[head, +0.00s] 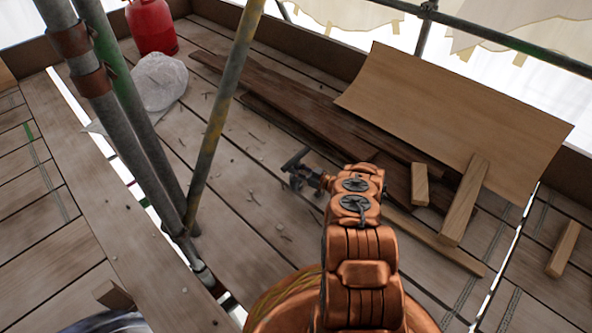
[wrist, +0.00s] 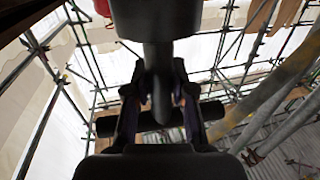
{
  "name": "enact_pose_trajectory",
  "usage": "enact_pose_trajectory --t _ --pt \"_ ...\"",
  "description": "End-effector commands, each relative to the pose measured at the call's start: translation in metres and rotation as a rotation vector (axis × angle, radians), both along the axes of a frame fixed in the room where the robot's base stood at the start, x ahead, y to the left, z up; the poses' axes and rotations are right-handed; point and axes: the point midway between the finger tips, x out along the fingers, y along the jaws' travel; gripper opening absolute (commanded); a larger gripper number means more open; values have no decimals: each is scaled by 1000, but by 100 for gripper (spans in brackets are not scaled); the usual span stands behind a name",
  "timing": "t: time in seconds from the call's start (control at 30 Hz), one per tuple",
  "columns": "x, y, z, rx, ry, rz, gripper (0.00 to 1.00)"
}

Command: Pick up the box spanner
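My gripper (head: 297,178) is at the end of my copper-coloured arm, above the plank deck near the middle of the head view. A dark bar-shaped piece (head: 296,158), which looks like the box spanner, crosses at its fingertips. In the wrist view the two fingers (wrist: 160,98) close in on a dark stem, with a dark round bar (wrist: 105,127) lying crosswise and sticking out past both fingers. The fingers look shut on this piece. The wrist view is dark, so the exact contact is hard to see. No other spanner shows.
Scaffold poles (head: 222,110) stand left of my arm. A red gas bottle (head: 151,27) and a pale sack (head: 160,80) are at the back left. Dark boards (head: 285,95), a leaning plywood sheet (head: 450,105) and wood offcuts (head: 463,200) lie right. Small debris dots the deck.

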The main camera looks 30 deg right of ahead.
Motion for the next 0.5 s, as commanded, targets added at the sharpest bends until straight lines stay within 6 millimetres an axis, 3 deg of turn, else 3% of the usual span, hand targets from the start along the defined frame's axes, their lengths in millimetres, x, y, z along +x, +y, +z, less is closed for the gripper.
enact_pose_trajectory --t 0.2,0.5 --pt "0 0 0 0 0 -1 0" --pt "0 0 0 0 0 -1 0"
